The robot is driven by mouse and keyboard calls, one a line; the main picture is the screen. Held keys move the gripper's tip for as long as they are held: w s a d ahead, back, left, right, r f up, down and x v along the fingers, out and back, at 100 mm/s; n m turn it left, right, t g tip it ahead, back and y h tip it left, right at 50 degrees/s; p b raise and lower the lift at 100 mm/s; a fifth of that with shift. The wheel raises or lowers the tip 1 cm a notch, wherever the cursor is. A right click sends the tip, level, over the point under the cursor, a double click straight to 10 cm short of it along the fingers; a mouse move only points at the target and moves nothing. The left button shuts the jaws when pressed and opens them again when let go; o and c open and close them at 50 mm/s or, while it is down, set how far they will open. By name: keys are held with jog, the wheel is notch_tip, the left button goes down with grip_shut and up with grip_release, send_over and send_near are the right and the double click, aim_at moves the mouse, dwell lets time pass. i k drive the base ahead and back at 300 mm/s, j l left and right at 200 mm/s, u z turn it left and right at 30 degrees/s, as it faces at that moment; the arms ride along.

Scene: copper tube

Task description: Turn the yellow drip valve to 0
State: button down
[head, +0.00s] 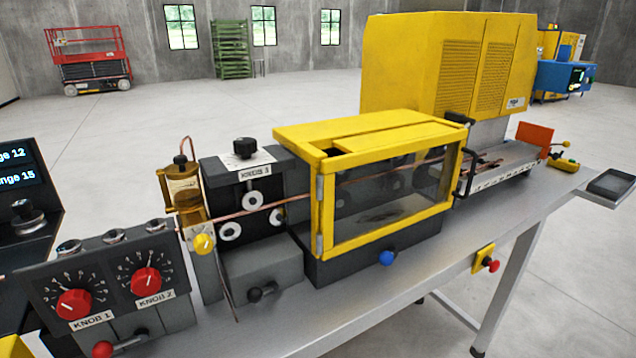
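The yellow drip valve (203,244) is a small round yellow knob on a pale plate, left of centre in the head view. It sits just below an amber oil reservoir (184,195) with a dark cap on top. Its scale and pointer are too small to read, so I cannot tell its setting. A thin copper tube (300,199) runs close by it toward the right. My gripper is not in view.
Left of the valve is a dark panel with red knobs, KNOB 1 (74,304) and KNOB 2 (146,281). Right of it stand the KNOB 3 roller block (245,147) and a yellow-framed clear guard box (390,200). The bench front edge (400,320) is mostly bare.

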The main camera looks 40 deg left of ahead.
aim_at(203, 244)
jog(key=u, duration=1.6)
